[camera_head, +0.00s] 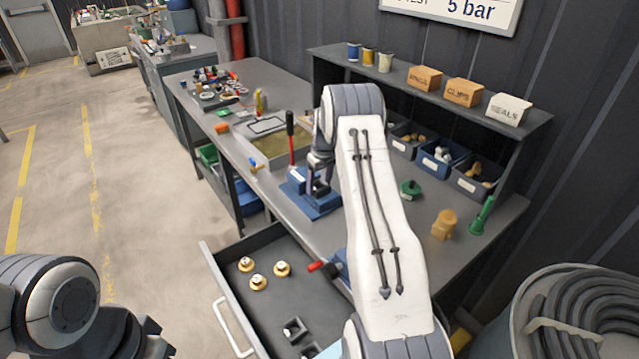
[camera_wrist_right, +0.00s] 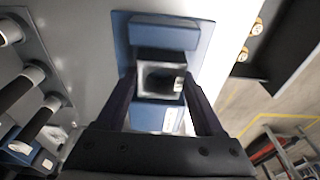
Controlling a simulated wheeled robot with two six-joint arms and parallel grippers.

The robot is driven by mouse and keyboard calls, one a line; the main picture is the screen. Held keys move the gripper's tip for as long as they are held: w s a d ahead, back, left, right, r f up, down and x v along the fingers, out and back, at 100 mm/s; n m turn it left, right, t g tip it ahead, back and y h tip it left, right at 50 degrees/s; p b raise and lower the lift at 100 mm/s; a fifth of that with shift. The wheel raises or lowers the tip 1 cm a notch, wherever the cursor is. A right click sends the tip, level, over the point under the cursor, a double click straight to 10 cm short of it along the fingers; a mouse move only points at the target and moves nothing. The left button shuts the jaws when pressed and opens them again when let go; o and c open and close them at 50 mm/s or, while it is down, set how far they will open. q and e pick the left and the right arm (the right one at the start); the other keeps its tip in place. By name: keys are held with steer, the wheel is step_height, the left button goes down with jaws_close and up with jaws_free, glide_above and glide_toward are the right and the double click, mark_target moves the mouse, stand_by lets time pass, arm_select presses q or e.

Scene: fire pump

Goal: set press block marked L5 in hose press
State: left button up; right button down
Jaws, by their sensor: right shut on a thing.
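The blue hose press (camera_head: 318,204) with its upright red lever (camera_head: 291,135) stands on the workbench. My right gripper (camera_head: 318,186) is at the press, partly hidden by my arm. In the right wrist view, my right gripper (camera_wrist_right: 160,84) is shut on a grey press block (camera_wrist_right: 146,79) with a dark square hollow. A small light mark on the block is too small to read. The press's blue parts (camera_wrist_right: 165,36) lie around the block; I cannot tell whether it is seated or just above. My left arm shows at the lower left, its gripper's fingers not clearly visible.
The open drawer (camera_head: 226,284) holds brass fittings (camera_head: 258,283) and dark blocks (camera_head: 295,328). A second red-handled device (camera_head: 325,268) is at the bench's front edge. A green (camera_head: 410,189) and a tan piece (camera_head: 445,224) lie right of my arm.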

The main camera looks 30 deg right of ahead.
steer(key=shift+f, duration=0.45)
steer(key=shift+f, duration=0.1)
steer(key=shift+f+b, duration=0.4)
steer(key=shift+f, duration=0.15)
jaws_free()
